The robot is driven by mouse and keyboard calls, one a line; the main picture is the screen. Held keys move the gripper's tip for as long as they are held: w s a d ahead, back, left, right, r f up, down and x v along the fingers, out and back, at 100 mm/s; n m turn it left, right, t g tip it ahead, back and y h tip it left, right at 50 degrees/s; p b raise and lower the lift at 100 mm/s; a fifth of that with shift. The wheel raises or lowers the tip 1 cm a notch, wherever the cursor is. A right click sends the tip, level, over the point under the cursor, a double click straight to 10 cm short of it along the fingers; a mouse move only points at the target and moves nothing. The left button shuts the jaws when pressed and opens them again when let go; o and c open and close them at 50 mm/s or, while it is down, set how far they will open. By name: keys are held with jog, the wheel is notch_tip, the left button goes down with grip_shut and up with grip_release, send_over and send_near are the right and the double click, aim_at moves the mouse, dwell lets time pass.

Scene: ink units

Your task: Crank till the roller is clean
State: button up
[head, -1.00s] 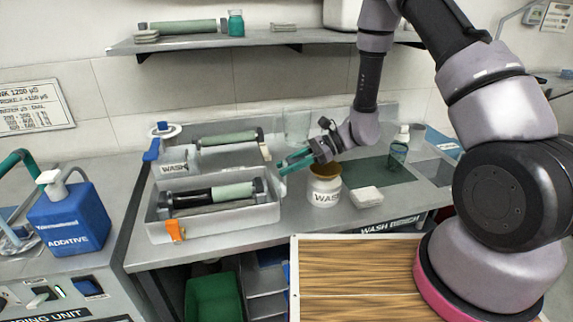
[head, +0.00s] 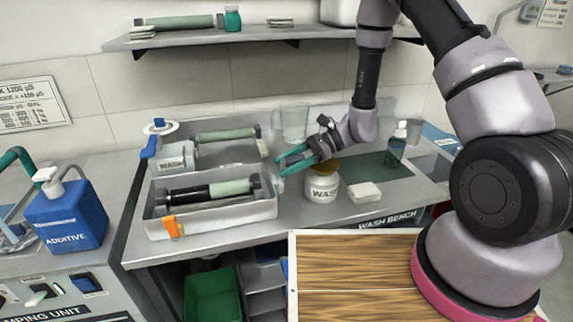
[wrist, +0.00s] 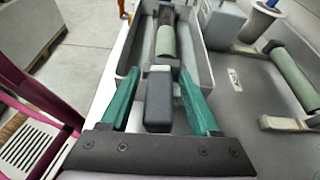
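The roller (head: 229,187) lies in the grey wash tray (head: 262,211) at the left of the bench. Its right part is pale green and its left part is black. In the wrist view the green part of the roller (wrist: 165,43) is nearer. My gripper (head: 279,163) hangs at the tray's right end, pointing left, with teal fingers apart. In the wrist view my gripper (wrist: 163,85) is open, with the dark grey crank block (wrist: 158,98) at the roller's end showing between its fingers. I cannot tell whether either finger touches it.
A second green roller (head: 226,135) lies behind the tray. A WASH bottle (head: 177,157) stands at the left and a WASH jar (head: 321,187) below my wrist. An orange clip (head: 173,227) sits on the tray's front. A white block (head: 364,192) lies right of the jar.

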jog(key=v, duration=1)
jog(key=shift+w+d+r, duration=0.1)
jog(key=shift+w+d, duration=0.1)
jog(key=shift+d, duration=0.15)
